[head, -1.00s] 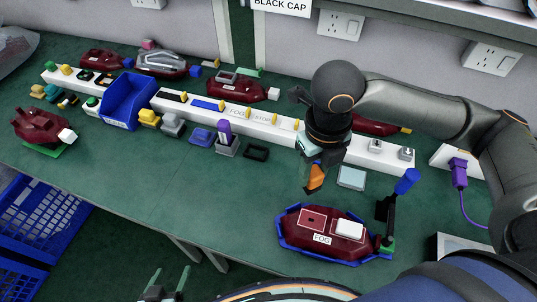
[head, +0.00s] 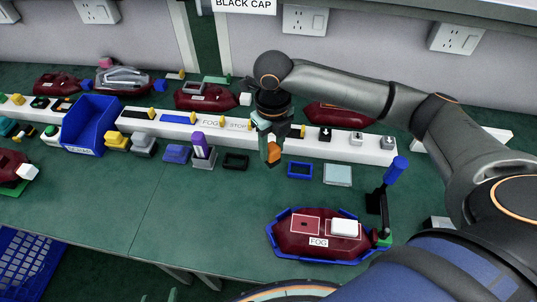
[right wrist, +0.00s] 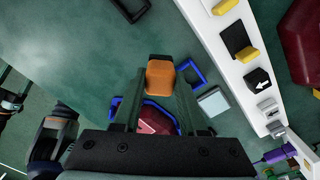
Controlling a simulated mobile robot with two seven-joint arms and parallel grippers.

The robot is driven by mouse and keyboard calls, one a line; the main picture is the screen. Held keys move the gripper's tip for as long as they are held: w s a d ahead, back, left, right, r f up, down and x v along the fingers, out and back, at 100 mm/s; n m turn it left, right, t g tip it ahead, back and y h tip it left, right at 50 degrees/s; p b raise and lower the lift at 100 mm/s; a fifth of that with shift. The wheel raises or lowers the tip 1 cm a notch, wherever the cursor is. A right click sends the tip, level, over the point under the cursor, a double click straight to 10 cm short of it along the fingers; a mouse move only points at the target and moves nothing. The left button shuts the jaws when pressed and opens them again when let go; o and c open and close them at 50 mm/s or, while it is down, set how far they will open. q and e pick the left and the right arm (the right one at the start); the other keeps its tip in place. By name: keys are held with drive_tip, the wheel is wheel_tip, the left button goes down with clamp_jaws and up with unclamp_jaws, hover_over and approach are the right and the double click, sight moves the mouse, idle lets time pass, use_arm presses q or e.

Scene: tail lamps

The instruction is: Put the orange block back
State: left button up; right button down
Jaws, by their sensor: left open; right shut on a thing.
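My right gripper (head: 270,150) is shut on the orange block (head: 274,151) above the green table, close in front of the long white rail. The right wrist view shows the orange block (right wrist: 160,76) between its fingertips. A blue square frame (head: 300,170) lies on the table just right of the block, and it also shows in the right wrist view (right wrist: 190,71). A black frame (head: 236,161) lies to the left. I cannot tell the block's exact height. My left gripper (head: 158,297) barely shows at the bottom edge of the head view, open and empty.
The white rail (head: 350,144) with labels and small pegs runs behind. A pale square (head: 338,175) lies right of the blue frame. The table's left middle is clear.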

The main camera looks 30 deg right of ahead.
drive_tip(key=w+f, duration=0.2)
drive_tip(key=shift+w+d+f, duration=0.1)
drive_tip(key=shift+f, duration=1.7)
drive_tip(key=shift+f, duration=0.15)
drive_tip(key=shift+c, duration=2.3)
unclamp_jaws()
wheel_tip(320, 180, up, 12)
drive_tip(key=shift+p, duration=0.4)
